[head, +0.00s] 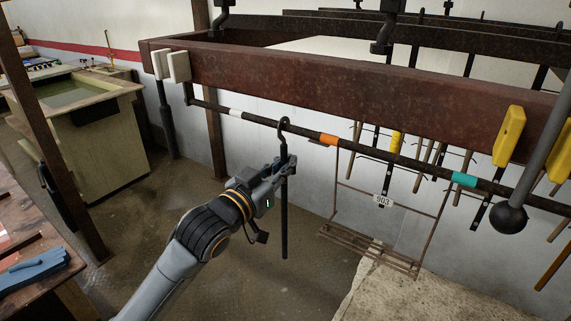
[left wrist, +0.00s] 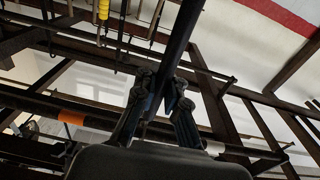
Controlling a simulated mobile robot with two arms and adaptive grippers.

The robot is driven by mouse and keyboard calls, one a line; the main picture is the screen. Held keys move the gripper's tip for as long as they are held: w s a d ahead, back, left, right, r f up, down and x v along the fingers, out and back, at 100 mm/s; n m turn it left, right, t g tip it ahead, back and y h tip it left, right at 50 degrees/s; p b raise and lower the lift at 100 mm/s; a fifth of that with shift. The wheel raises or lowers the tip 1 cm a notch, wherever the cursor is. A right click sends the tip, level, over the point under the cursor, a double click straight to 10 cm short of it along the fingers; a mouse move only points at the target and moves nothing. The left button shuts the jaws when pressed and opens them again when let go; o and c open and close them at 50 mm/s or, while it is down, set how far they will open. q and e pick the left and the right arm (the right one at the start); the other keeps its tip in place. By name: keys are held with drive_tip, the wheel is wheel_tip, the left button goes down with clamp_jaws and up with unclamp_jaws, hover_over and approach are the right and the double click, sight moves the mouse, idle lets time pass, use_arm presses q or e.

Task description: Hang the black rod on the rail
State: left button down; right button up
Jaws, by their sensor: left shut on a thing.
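The black rod (head: 284,222) hangs upright with a hook at its top. My left gripper (head: 280,172) is shut on it just below the hook. In the head view the hook overlaps the black rail (head: 375,153) between its white band and its orange band (head: 329,140). I cannot tell whether the hook bears on the rail. In the left wrist view the rod (left wrist: 182,35) runs up from between the fingers of my left gripper (left wrist: 163,100), with the orange band (left wrist: 71,117) beyond. The hook is hidden there. My right gripper is not in view.
A wire rack with a 903 tag (head: 383,201) hangs right of the rod. The rail also has a teal band (head: 464,179). A wooden bench (head: 30,262) is at left.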

use_arm(q)
drive_tip(key=shift+f, duration=0.35)
drive_tip(key=c, duration=1.3)
unclamp_jaws()
drive_tip(key=v, duration=1.2)
